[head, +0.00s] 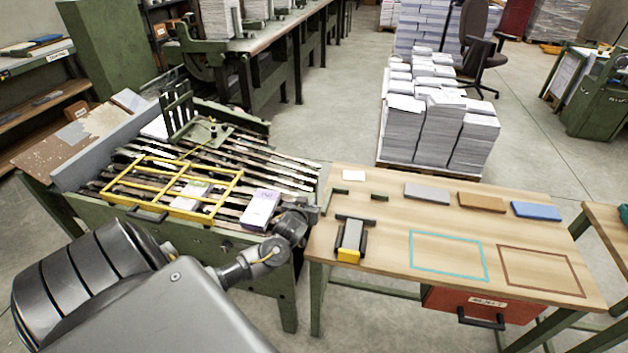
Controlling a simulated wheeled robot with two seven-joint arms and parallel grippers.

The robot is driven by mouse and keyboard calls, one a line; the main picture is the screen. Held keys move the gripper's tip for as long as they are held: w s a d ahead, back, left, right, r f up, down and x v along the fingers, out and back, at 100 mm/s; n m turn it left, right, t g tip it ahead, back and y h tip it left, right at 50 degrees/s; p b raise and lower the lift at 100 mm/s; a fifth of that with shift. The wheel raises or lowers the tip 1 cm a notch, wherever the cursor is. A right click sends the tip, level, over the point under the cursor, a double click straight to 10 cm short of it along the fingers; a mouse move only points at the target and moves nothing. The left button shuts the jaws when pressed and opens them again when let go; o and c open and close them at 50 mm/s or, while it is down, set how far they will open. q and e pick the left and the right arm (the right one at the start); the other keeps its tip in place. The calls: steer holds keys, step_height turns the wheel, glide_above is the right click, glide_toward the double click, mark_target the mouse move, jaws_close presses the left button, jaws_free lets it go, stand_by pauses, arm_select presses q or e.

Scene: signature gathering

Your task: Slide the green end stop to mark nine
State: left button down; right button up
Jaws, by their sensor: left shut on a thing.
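My left gripper (314,214) reaches in from the left, at the left edge of the wooden table (390,265). It is shut at a narrow dark green piece (327,201), which looks like the green end stop. The wrist and fingers hide part of this piece and the contact. A number scale or mark nine cannot be made out. My right gripper is not in view.
The green machine (283,296) with slats and a yellow frame (174,205) stands left of the table. A yellow-ended device (349,240) sits near the table's front left. Grey (427,194), brown (482,203) and blue (536,211) blocks lie along the back. The middle is clear.

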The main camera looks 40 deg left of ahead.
arm_select(q)
steer(key=shift+w+d, duration=0.1)
steer(key=shift+d, duration=0.1)
steer(key=c, duration=1.5)
jaws_free()
steer(key=shift+o, duration=1.3)
steer(key=shift+w+d, duration=0.1)
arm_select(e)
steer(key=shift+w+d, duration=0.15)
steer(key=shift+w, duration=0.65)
arm_select(q)
steer(key=shift+s, duration=0.2)
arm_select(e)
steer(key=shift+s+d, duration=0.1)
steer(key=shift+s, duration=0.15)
arm_select(q)
steer(key=shift+s+d+r, duration=0.1)
steer(key=shift+s+r, duration=0.05)
steer(key=shift+s, duration=0.1)
steer(key=v, duration=1)
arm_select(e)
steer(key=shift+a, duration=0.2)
